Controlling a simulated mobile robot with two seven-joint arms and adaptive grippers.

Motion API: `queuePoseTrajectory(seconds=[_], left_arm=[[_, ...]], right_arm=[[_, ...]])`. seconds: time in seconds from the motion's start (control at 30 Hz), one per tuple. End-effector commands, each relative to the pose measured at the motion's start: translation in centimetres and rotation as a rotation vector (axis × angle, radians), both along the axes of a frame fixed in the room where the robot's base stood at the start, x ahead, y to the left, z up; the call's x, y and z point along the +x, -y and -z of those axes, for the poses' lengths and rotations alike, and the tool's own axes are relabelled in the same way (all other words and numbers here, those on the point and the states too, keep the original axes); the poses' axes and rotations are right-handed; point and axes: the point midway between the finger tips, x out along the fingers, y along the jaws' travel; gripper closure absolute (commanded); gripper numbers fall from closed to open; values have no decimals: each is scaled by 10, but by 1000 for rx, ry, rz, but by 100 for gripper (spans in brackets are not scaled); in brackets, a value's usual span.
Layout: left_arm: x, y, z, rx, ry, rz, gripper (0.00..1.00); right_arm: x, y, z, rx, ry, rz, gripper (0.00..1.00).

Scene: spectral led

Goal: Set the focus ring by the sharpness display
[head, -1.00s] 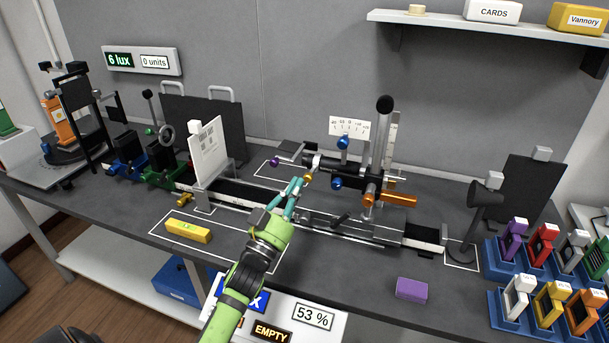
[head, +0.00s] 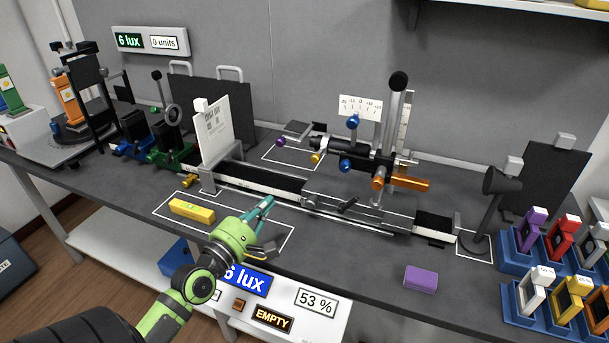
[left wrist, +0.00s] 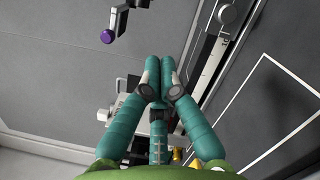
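A dark lens tube (head: 372,160) is held on a post above the rail. It carries blue knobs (head: 346,166) and a yellow knob (head: 317,158); I cannot tell which part is the focus ring. A white display reading "53 %" (head: 315,302) is on the table's front. My left gripper (head: 274,220) is over the front of the table, left of and nearer than the lens tube. In the left wrist view, the teal fingers (left wrist: 158,88) are empty, and a purple knob (left wrist: 107,36) shows beyond. My right gripper is out of view.
A white target card (head: 214,135) stands on the long rail (head: 325,205). A yellow level (head: 192,211) lies left of my gripper, and a purple block (head: 421,278) lies at the front right. Filter holders (head: 536,290) stand at the right. The table front between is clear.

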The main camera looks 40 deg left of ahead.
Motion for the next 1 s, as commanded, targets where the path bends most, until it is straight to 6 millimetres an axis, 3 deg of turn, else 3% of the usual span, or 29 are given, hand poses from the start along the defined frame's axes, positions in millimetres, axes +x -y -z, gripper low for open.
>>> queuePoseTrajectory(seconds=[0.1,0.27,0.7,0.8,1.0], left_arm=[[0,2,1,-95,-4,23,100],[16,1,-3,-105,-1,23,100],[102,-5,-9,-100,-2,24,100],[103,9,-26,-104,-1,23,100],[107,21,-35,-101,-3,23,100]], right_arm=[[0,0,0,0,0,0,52],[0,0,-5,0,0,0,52],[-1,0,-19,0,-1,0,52],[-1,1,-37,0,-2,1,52],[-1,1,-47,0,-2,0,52]])
